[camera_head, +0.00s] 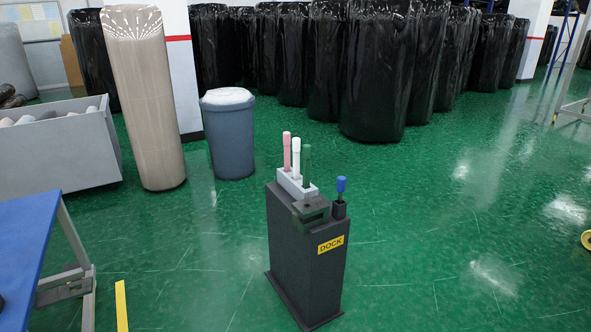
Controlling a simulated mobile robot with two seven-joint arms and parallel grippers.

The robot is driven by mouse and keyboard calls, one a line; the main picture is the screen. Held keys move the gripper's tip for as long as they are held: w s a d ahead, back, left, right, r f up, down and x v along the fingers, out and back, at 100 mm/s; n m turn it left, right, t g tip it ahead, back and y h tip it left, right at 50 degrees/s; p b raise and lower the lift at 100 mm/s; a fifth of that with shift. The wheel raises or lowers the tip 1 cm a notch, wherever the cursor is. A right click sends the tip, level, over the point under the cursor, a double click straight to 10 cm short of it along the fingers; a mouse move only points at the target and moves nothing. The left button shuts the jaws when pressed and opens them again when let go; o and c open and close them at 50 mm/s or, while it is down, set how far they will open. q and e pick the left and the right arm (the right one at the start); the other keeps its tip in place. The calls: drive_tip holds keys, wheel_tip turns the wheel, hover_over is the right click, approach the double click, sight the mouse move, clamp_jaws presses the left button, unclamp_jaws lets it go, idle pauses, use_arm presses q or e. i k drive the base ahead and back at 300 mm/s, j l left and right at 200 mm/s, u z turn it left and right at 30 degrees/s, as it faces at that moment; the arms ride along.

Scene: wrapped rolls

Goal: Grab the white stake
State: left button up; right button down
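The white stake (296,158) stands upright in a light grey holder (291,185) on top of a dark dock stand (305,262). It is between a pink stake (287,150) on its left and a green stake (307,166) on its right. The three stand close together, and the white stake's lower end is hidden in the holder. A blue-topped stake (341,185) stands in a separate dark socket at the stand's right. Neither of my grippers shows clearly in the head view.
A blue table (25,235) with grey legs is at the left. A grey bin (70,150), a tall beige wrapped roll (145,100) and a grey barrel (229,135) stand behind it. Black wrapped rolls (378,75) line the back. Green floor (460,220) is clear around the stand.

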sight(297, 142)
drive_tip(key=i+l, duration=0.1)
drive_tip(key=l, duration=0.75)
drive_tip(key=i+l, duration=0.2)
drive_tip(key=l, duration=0.15)
drive_tip(key=i+l, duration=0.25)
drive_tip(key=l+u, duration=0.05)
drive_tip(key=l, duration=0.05)
